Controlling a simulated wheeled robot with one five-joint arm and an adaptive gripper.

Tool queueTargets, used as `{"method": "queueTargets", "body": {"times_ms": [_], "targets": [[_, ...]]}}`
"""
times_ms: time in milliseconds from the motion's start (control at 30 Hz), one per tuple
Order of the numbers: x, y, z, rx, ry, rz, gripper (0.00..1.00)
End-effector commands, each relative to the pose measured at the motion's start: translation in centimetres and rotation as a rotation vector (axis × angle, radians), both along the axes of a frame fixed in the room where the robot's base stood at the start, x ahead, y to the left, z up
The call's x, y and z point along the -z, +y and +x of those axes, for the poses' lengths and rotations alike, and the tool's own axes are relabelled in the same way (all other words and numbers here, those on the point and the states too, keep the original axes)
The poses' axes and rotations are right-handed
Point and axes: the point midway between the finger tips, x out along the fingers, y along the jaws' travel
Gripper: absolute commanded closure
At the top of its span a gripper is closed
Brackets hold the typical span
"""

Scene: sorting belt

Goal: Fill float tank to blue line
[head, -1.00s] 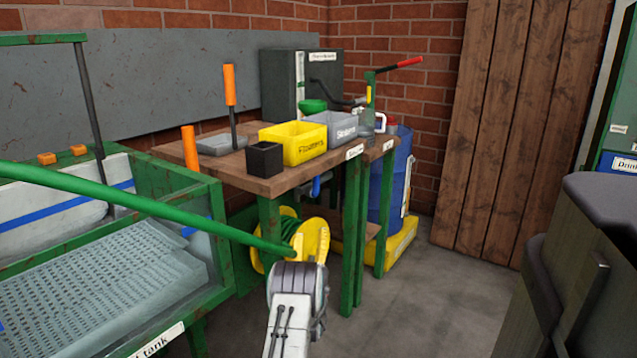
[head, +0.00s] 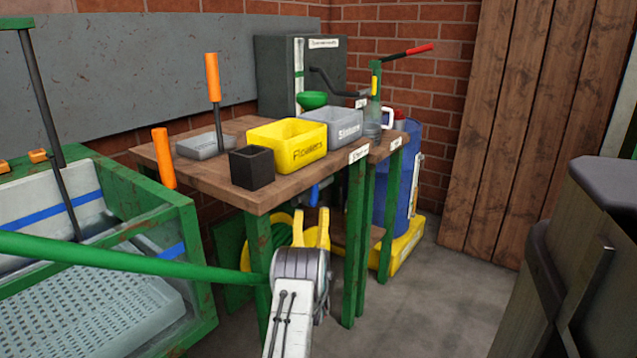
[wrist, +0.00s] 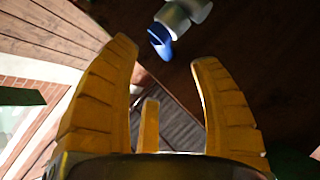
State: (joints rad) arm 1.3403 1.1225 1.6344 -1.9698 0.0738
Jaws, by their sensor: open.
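The float tank (head: 195,238) stands at the left, a green-framed trough with a pale perforated panel inside. A blue line (head: 88,202) runs along its pale inner wall. I cannot tell the water level. A small blue handle (head: 314,193) hangs below the workbench top; a blue piece on a pale fitting also shows ahead of the fingers in the wrist view (wrist: 160,40). My gripper (head: 311,214) is open and empty, its yellow fingers pointing up below the bench front. The blue handle is just above and apart from the fingertips.
The workbench (head: 277,195) carries a black box (head: 252,168), a yellow bin (head: 290,150) and a grey bin (head: 333,127). A green bar (head: 130,262) crosses the front left. A blue drum (head: 405,180) stands behind. Floor is clear at centre right.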

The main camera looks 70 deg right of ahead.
Motion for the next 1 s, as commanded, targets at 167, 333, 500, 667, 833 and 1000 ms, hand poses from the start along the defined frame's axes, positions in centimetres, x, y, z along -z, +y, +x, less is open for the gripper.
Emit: {"method": "queueTargets", "body": {"times_ms": [167, 333, 500, 667, 833, 1000], "targets": [[-0.2, -0.5, 0.1, 0.000, -0.001, -0.003, 0.42], [-1.1, -1.3, 0.3, 0.000, -0.001, -0.005, 0.42], [-2.8, -2.8, 0.6, 0.000, -0.002, -0.006, 0.42], [-4.1, -4.0, 0.9, 0.000, -0.001, -0.003, 0.42], [-4.8, -4.7, 1.1, 0.000, -0.001, -0.002, 0.42], [-5.2, -5.0, 1.1, 0.000, 0.000, -0.001, 0.42]]}}
